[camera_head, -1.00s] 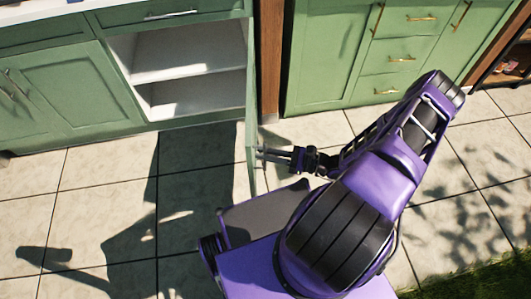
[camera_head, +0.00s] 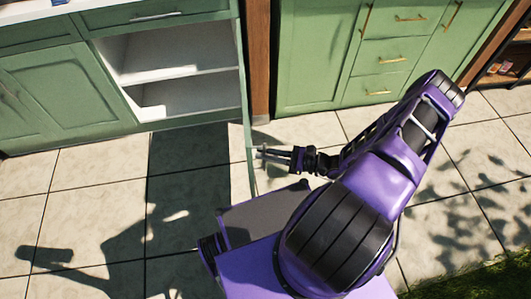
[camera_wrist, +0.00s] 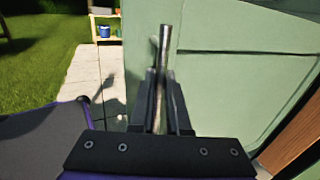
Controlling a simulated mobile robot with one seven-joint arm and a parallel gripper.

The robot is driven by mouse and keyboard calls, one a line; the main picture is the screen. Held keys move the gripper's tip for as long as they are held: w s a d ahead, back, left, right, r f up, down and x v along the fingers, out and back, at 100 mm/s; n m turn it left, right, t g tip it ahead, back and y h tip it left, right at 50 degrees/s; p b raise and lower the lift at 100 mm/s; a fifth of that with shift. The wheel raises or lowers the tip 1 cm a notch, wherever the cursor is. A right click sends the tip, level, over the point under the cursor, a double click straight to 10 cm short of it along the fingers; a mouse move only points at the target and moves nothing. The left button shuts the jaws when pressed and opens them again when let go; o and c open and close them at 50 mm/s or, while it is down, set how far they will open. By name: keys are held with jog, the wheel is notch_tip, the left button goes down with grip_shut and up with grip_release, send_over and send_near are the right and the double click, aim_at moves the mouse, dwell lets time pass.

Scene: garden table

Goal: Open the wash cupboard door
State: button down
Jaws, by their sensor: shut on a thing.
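The wash cupboard door (camera_head: 248,140) stands swung wide open, seen nearly edge-on in the head view. Its green panel (camera_wrist: 235,60) fills the right of the wrist view. The white cupboard inside (camera_head: 165,60) shows a shelf and is open to the front. My gripper (camera_head: 264,152) is beside the door's outer face, low above the paving. In the wrist view its fingers (camera_wrist: 164,105) are shut around the upright metal bar handle (camera_wrist: 167,55) of the door. The fingertips' exact contact is partly hidden by the fingers.
A closed green door (camera_head: 65,90) is left of the opening, and green drawers (camera_head: 385,60) are to the right past a wooden post (camera_head: 258,60). Tiled paving (camera_head: 90,190) in front is clear. Grass (camera_head: 480,285) lies lower right.

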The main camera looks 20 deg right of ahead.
jog(key=shift+w+d+r, duration=0.15)
jog(key=shift+w+d, duration=0.1)
jog(key=shift+d, duration=0.05)
jog(key=c, duration=1)
grip_release()
jog(key=shift+o, duration=0.5)
jog(key=shift+s+a, duration=0.1)
jog(key=shift+s, duration=0.05)
jog(key=v, duration=1.7)
jog(key=shift+s, duration=0.25)
